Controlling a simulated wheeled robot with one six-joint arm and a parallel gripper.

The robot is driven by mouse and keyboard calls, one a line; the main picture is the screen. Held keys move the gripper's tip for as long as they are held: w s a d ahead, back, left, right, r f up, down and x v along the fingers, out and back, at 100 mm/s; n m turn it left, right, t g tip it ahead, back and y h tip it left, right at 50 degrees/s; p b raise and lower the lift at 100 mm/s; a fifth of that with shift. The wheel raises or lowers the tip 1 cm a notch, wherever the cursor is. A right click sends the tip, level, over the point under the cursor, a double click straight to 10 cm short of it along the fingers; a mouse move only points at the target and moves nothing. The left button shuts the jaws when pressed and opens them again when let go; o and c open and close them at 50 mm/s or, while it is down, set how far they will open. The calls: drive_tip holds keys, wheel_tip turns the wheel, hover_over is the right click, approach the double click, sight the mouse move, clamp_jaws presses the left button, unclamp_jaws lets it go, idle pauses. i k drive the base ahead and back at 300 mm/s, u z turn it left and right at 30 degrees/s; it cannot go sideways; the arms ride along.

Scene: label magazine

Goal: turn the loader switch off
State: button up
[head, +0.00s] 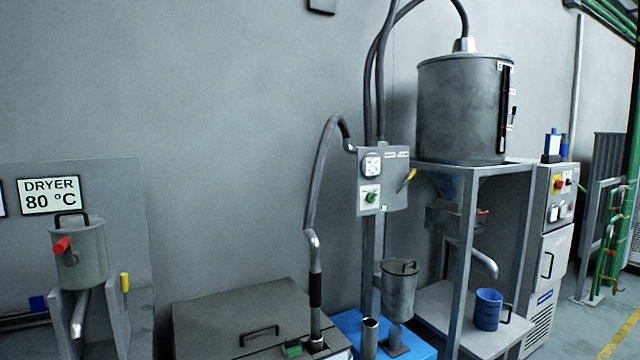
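A grey control box (384,165) stands on a post in front of the wall, right of the middle of the head view. On its front is a green rotary knob (371,197) on a white plate, below a round white gauge or socket (372,166). A yellow lever (407,179) slants on the right part of the box. A small green spot shows at the box's lower edge. The labels on the box are too small to read, so I cannot tell which part is the loader switch or its position. My gripper is not in view.
A large metal hopper (465,110) stands on a grey frame (465,230) right of the box. A cabinet (556,210) with a red-yellow switch is farther right. Dark hoses (322,175) rise by the box. A lidded grey chest (245,318) stands low in front.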

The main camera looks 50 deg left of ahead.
sight(371, 197)
drive_tip(key=u, duration=1.25)
